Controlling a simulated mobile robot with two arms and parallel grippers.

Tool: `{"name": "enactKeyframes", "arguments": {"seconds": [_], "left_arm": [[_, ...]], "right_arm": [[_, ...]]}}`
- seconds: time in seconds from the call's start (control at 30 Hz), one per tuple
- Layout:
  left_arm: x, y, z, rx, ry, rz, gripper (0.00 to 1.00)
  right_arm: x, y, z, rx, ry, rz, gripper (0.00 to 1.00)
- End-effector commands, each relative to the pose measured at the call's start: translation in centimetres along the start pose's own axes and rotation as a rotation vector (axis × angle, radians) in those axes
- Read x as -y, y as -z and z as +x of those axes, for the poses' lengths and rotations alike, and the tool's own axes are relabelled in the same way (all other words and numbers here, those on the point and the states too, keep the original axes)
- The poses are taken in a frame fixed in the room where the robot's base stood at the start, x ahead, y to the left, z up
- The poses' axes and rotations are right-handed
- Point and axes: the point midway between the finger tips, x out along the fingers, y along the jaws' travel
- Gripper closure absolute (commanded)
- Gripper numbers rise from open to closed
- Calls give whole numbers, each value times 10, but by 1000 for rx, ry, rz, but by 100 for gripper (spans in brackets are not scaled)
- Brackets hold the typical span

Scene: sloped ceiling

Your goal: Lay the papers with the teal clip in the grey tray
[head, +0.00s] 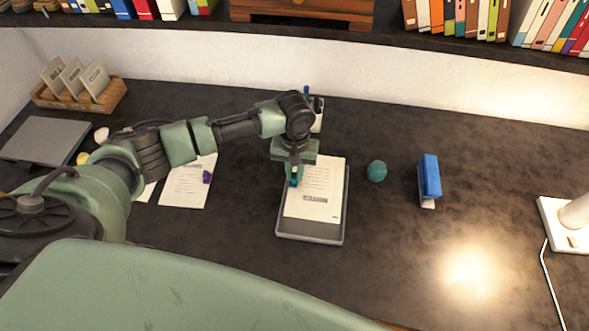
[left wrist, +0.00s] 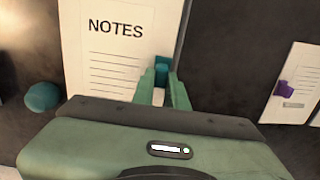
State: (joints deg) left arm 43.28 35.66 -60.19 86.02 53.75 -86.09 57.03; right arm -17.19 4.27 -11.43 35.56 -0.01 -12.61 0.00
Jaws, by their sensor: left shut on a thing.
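The papers with the teal clip (head: 315,190) lie over the grey tray (head: 312,238), inside its outline as seen from above. I cannot tell whether they rest on the tray floor or are held just over it. My left gripper (head: 294,183) is shut on the teal clip at the papers' left edge. In the left wrist view the papers (left wrist: 115,60) read "NOTES", and the gripper's fingertips (left wrist: 162,85) close around the teal clip (left wrist: 162,68). My right gripper is in neither view.
Other papers with a purple clip (head: 185,187) lie left of the tray. A teal round object (head: 376,171) and a blue stapler-like object (head: 429,177) stand to the right. A pen cup (head: 317,112) is behind the tray. A lamp base (head: 565,225) stands far right.

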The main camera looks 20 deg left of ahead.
Motion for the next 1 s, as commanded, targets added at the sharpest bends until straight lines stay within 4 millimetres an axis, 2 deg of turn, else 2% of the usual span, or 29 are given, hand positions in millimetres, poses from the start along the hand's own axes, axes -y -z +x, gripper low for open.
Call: {"name": "enactKeyframes", "arguments": {"seconds": [0.1,1.0], "left_arm": [[0,-1,11,2,-1,-1,100],[0,-1,64,2,0,-1,100]], "right_arm": [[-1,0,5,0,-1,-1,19],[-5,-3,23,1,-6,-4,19]]}}
